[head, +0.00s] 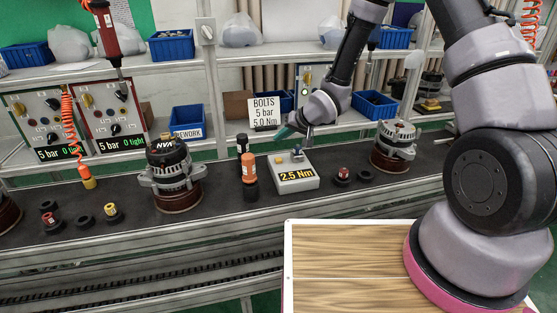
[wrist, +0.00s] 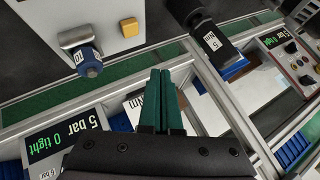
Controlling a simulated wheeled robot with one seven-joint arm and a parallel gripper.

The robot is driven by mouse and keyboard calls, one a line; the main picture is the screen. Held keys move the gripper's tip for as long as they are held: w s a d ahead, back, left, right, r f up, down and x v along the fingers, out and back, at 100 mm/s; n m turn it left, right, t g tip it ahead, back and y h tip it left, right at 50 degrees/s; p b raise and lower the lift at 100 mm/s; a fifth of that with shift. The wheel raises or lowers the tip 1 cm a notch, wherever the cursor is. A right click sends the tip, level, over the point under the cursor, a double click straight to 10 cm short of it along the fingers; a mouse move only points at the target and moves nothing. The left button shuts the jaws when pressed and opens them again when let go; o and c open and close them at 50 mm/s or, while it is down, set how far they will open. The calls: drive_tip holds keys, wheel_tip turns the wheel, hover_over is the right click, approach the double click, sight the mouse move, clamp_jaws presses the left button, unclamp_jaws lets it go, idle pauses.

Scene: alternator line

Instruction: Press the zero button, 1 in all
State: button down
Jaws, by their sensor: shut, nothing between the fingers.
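A pale tester box (head: 312,183) with a yellow "2.5 Nm" display stands on the dark bench. A small yellow button (head: 279,161) is on its top; no word "zero" is readable. A metal post with a blue socket (head: 298,154) stands beside the button. My gripper (head: 279,135) has teal fingers, shut and empty, above the box's rear left part. In the wrist view the button (wrist: 129,27) and the blue socket marked 10 (wrist: 88,66) show clear of the fingertips (wrist: 160,72). The fingers appear apart from the button.
An orange-and-black tool (head: 249,170) and a black tool (head: 242,140) stand left of the box. Alternators stand at left (head: 175,180) and right (head: 395,148). Small sockets (head: 343,174) lie nearby. A "BOLTS" sign (head: 264,110) is behind. A wood-topped surface (head: 340,265) is in front.

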sight(280, 161)
drive_tip(key=shift+f, duration=2.85)
drive_tip(key=shift+f, duration=0.4)
drive_tip(key=shift+f, duration=0.45)
drive_tip(key=shift+r, duration=0.1)
idle(0.5)
drive_tip(key=shift+r, duration=0.8)
drive_tip(key=shift+r, duration=0.1)
drive_tip(key=shift+r, duration=2.4)
